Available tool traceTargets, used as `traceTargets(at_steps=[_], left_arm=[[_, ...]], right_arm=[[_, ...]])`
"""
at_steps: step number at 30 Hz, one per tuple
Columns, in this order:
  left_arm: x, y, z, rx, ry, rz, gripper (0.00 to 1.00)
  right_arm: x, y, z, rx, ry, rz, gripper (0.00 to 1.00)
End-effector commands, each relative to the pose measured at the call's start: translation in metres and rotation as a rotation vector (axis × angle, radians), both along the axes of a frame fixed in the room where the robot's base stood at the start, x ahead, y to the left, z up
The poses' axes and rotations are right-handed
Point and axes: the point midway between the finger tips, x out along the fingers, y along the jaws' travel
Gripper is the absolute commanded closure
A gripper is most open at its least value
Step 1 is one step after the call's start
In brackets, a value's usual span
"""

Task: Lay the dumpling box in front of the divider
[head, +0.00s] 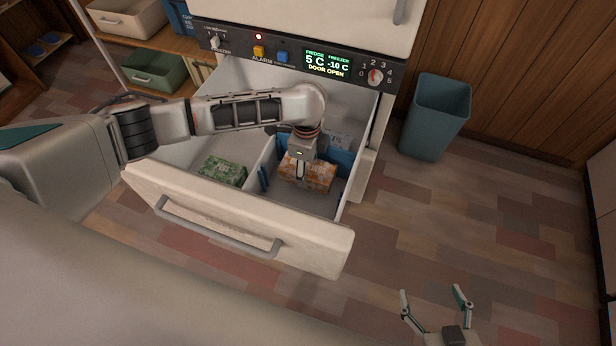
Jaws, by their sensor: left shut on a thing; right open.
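An orange and white patterned box, apparently the dumpling box (318,175), is in the right part of the open drawer. My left gripper (303,160) reaches down from above and is shut on it. A blue panel, apparently the divider (342,159), stands upright just behind the box, partly hidden by my gripper. I cannot tell whether the box touches the drawer floor or the divider. My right gripper (436,300) is open and empty, low at the right over the floor, outside the drawer.
The pulled-out drawer (222,218) has a lengthwise partition with a blue piece (263,179). A green box (222,171) lies in its left part. A blue bin (435,115) stands right of the fridge; floor nearby is clear.

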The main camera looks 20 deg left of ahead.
Motion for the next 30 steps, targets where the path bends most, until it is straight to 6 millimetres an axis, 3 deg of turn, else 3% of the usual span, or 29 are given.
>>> traceTargets(at_steps=[4,9,15,22,23,24,30], left_arm=[[-0.004,0.0,-0.03,0.0,0.012,-0.001,0.78],[-0.004,0.0,-0.055,0.0,0.011,-0.001,0.78],[0.0,0.0,-0.051,0.0,0.0,-0.001,0.82],[-0.001,0.0,-0.055,0.0,0.002,0.001,0.82],[-0.001,0.0,-0.056,0.0,0.003,0.001,0.47],[-0.001,0.0,-0.056,0.0,0.002,0.0,0.42],[-0.001,0.0,-0.056,0.0,0.002,0.0,0.42]], right_arm=[[-0.009,0.003,-0.015,0.004,0.028,0.002,0.26],[-0.008,0.006,-0.013,0.013,0.023,0.005,0.26],[0.006,0.007,0.002,0.016,-0.012,0.006,0.26],[0.004,0.007,0.0,0.017,-0.008,0.005,0.26],[0.003,0.007,-0.001,0.017,-0.007,0.005,0.26],[0.002,0.007,-0.002,0.016,-0.004,0.005,0.26],[0.0,0.006,-0.005,0.014,0.002,0.005,0.26]])
